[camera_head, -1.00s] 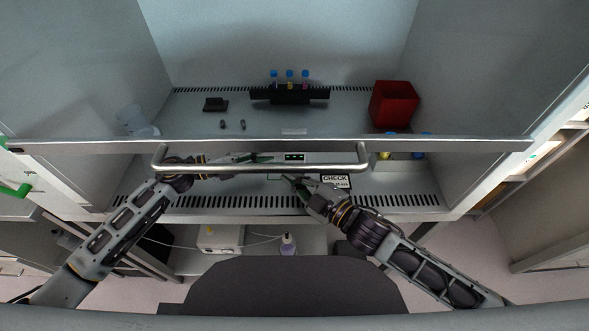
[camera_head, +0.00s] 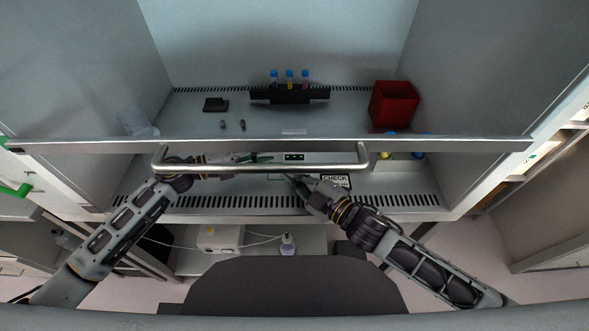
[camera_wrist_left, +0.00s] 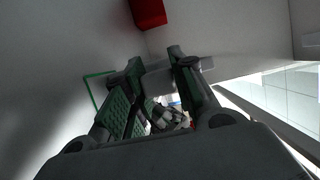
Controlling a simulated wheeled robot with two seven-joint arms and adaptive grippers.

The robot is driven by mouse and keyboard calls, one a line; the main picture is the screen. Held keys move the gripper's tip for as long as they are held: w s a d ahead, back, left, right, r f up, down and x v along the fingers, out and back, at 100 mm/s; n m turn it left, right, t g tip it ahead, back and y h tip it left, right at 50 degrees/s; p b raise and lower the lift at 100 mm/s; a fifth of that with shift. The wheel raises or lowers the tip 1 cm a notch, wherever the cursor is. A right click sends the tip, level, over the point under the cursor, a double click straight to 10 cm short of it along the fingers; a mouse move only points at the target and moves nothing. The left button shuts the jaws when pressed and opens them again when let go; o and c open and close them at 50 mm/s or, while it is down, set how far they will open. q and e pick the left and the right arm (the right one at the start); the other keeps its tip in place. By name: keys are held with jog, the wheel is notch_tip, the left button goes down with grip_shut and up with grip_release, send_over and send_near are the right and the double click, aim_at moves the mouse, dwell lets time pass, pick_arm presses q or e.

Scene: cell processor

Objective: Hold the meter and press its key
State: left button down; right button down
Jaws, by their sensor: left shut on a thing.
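The meter shows mostly as a small black display with green marks (camera_head: 294,157), behind the horizontal bar at the front of the cabinet. My left gripper (camera_head: 266,159) reaches in from the left at the meter's left side. In the left wrist view the left fingers (camera_wrist_left: 155,68) are shut on a pale flat piece (camera_wrist_left: 160,74), which appears to be the meter. My right gripper (camera_head: 292,179) is just below and in front of the display, its tips partly lost behind the bar. I cannot tell its opening or whether it touches the meter. The key is not distinguishable.
A metal bar (camera_head: 260,169) and sash edge (camera_head: 270,146) cross in front of the work area. A CHECK card (camera_head: 336,182) lies right of the right fingertips. Behind are a tube rack (camera_head: 290,97), a red bin (camera_head: 394,104) and a black block (camera_head: 215,104).

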jog(key=shift+s, duration=0.15)
dwell(0.5)
jog(key=shift+s, duration=0.6)
jog(key=shift+s, duration=0.15)
jog(key=shift+s, duration=2.4)
jog(key=shift+s+d, duration=0.15)
jog(key=v, duration=0.7)
dwell(0.9)
dwell(0.5)
pick_arm(q)
jog(key=c, duration=1.1)
grip_release()
